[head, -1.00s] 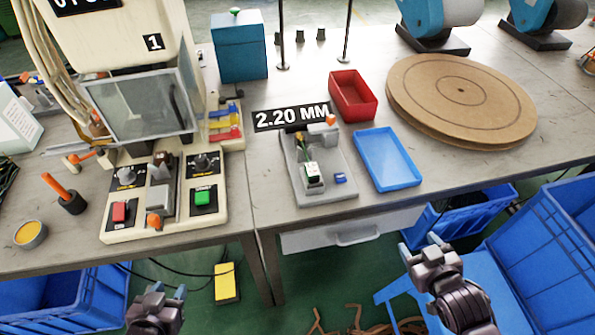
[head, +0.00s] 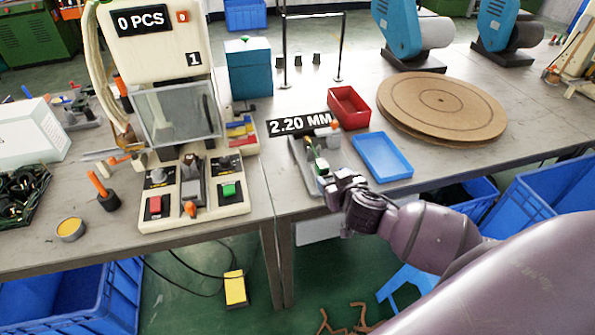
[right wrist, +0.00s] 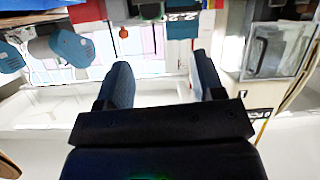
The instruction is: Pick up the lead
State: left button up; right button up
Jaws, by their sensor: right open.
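Dark coiled leads (head: 25,185) lie in a tray on the far left of the bench in the head view. My right gripper (head: 335,182) is over the front of the grey gauge fixture (head: 303,165), beside the 2.20 MM sign, and hides part of it. A small green and white part (head: 321,166) shows on the fixture, just behind the gripper; contact cannot be told. In the right wrist view the right gripper (right wrist: 162,75) has its fingers apart with nothing seen between them. My left gripper is out of view.
The moulding machine (head: 165,120) stands left of the fixture. A blue tray (head: 382,157) and a red bin (head: 348,107) lie to its right and behind. A cardboard disc (head: 441,100) covers the right side. Blue crates stand below the bench.

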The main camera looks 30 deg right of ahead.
aim_at(323, 164)
jog(key=shift+m, duration=0.7)
jog(key=x, duration=0.2)
jog(key=d+x, duration=0.1)
jog(key=x, duration=0.2)
jog(key=shift+w+f+b, duration=0.1)
jog(key=shift+f+b, duration=0.1)
jog(key=shift+b, duration=0.15)
jog(key=shift+b+x, duration=0.3)
jog(key=shift+x, duration=1.85)
jog(key=shift+w+d+f, duration=0.2)
jog(key=shift+w, duration=0.4)
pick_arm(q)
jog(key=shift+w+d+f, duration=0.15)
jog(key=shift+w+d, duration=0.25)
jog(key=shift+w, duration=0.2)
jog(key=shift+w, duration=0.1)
